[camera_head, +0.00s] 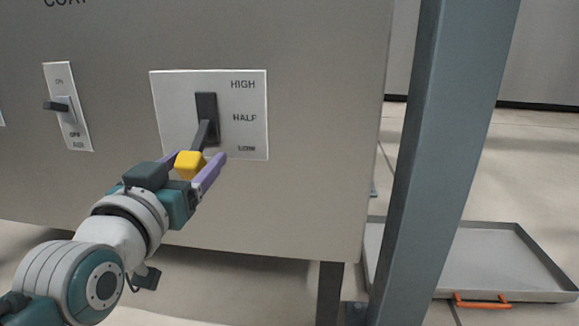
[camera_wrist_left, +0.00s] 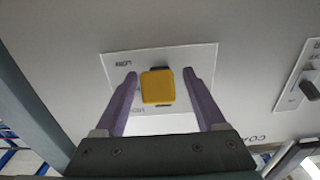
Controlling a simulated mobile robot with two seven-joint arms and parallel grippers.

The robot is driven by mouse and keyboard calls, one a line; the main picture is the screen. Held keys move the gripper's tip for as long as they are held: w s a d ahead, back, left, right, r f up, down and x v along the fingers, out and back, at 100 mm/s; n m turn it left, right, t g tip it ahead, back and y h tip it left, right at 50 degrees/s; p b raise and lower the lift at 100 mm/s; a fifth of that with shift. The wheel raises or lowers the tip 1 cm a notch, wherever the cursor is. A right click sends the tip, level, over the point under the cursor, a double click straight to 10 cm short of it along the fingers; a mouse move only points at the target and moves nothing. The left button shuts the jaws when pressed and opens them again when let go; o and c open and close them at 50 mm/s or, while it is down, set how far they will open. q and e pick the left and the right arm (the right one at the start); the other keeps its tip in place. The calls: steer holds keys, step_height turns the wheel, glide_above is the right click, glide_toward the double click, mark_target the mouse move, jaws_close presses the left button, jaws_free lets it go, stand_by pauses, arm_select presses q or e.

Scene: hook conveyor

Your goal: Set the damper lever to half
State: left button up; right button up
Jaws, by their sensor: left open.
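The damper lever has a dark shaft (camera_head: 202,134) and a yellow knob (camera_head: 189,165). It comes out of a dark slot (camera_head: 206,104) in a white plate (camera_head: 175,95) marked HIGH, HALF and LOW from top to bottom. The shaft slants downward and outward, with the knob below the level of LOW in the head view. My left gripper (camera_head: 197,157) is open, its purple fingers on either side of the knob. The left wrist view shows the yellow knob (camera_wrist_left: 158,87) between the fingers (camera_wrist_left: 158,78), with visible gaps at both sides. My right gripper is not in view.
A switch plate (camera_head: 67,105) marked ON and OFF is left of the lever on the grey cabinet (camera_head: 310,130). A blue-grey post (camera_head: 440,130) stands at right.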

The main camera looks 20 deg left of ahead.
arm_select(q)
steer(key=shift+b+x, duration=0.4)
steer(key=shift+x, duration=0.7)
steer(key=shift+w, duration=0.2)
jaws_close()
stand_by(0.5)
